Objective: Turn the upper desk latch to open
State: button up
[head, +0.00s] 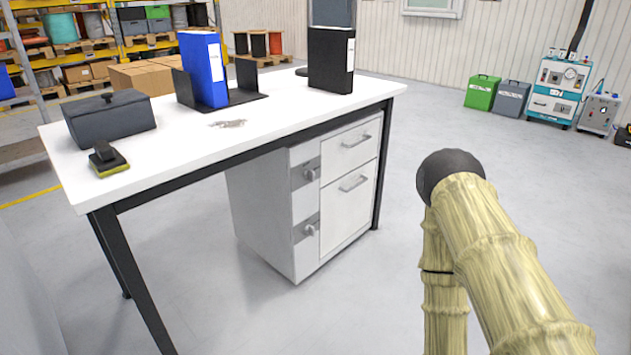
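The upper desk latch (312,174) is a small grey knob on a grey plate, on the left side of the white drawer cabinet (265,205) under the desk. It sits level with the upper drawer (350,147). The lower latch (309,230) is a similar knob below it, level with the lower drawer (349,205). Both drawers look shut. I cannot tell how far either latch is turned. My arm, with straw-coloured links and a dark joint, shows at the right, apart from the desk. My gripper is not in view.
A black desk leg (130,275) stands front left. The floor right of the cabinet is clear.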

aim_at(310, 175)
jog(key=k, duration=0.25)
jog(key=z, duration=1.6)
jog(key=i, duration=0.75)
jog(key=u, duration=2.45)
